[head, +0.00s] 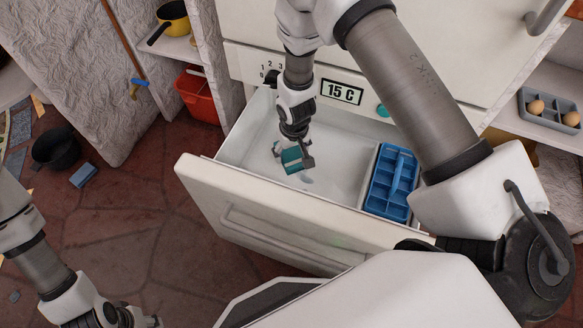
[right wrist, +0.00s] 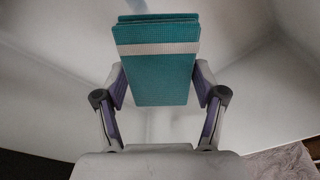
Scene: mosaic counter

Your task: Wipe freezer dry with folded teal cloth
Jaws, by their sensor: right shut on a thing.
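The freezer drawer (head: 270,225) is pulled out, with a white interior. My right gripper (head: 293,156) reaches down into it and is shut on the folded teal cloth (head: 291,166). In the right wrist view the cloth (right wrist: 155,75) stands between both finger pads, folded in layers, with a pale stripe across it. I cannot tell whether the cloth touches the drawer floor. A small pale bluish patch (head: 307,180), perhaps water, shows on the floor just below the cloth. My left gripper (head: 140,319) is at the bottom left, outside the drawer, partly cut off; its opening is unclear.
A blue divided tray (head: 391,182) fills the drawer's right end. A display reading 15 C (head: 342,92) and a dial (head: 271,78) are above the drawer. An egg tray (head: 549,110) rests on the right shelf. A red bin (head: 199,95) and dark pot (head: 54,148) stand left.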

